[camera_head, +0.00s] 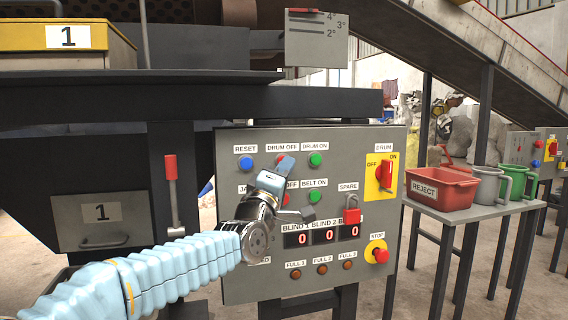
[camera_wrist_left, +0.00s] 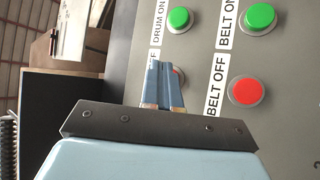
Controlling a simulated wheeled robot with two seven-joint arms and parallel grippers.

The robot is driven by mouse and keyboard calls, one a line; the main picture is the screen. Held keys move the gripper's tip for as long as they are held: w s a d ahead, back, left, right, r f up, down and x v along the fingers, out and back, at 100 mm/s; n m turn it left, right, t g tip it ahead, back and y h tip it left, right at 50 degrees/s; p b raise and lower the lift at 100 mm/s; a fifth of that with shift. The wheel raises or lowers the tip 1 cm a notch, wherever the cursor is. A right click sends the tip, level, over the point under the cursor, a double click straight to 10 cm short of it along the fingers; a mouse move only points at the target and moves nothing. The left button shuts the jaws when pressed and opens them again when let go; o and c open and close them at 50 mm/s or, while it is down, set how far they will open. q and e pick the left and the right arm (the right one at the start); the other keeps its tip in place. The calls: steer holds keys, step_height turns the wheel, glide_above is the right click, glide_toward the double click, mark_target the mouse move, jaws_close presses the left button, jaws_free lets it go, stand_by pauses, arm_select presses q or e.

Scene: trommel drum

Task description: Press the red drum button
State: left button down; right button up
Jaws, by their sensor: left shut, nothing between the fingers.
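The red drum button (camera_head: 280,158) sits under the DRUM OFF label on the grey control panel (camera_head: 231,279). In the head view my left gripper (camera_head: 286,165) is in front of the panel, with its shut, empty fingers pointing up at this button and covering part of it. In the left wrist view the shut fingers (camera_wrist_left: 163,68) hide most of the red drum button (camera_wrist_left: 178,72); only a sliver shows at their right side. I cannot tell whether the fingertips touch it. My right gripper is not in view.
Near the button are the green DRUM ON button (camera_head: 315,159), the blue RESET button (camera_head: 246,163) and the red BELT OFF button (camera_wrist_left: 245,91). A yellow DRUM switch (camera_head: 379,177) and a red STOP knob (camera_head: 380,255) are on the right. A red REJECT bin (camera_head: 441,189) stands beyond.

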arm_select(q)
steer(key=shift+w+a, duration=0.15)
steer(key=shift+w, duration=0.3)
stand_by(0.5)
steer(key=shift+s, duration=0.1)
steer(key=shift+s+d+b, duration=0.25)
steer(key=shift+s+b, duration=0.45)
steer(key=shift+s, duration=0.05)
steer(key=s, duration=0.1)
steer(key=s+d+b, duration=0.1)
steer(key=s, duration=0.1)
steer(key=s+b, duration=0.1)
steer(key=shift+s+d, duration=0.3)
steer(key=shift+s, duration=0.1)
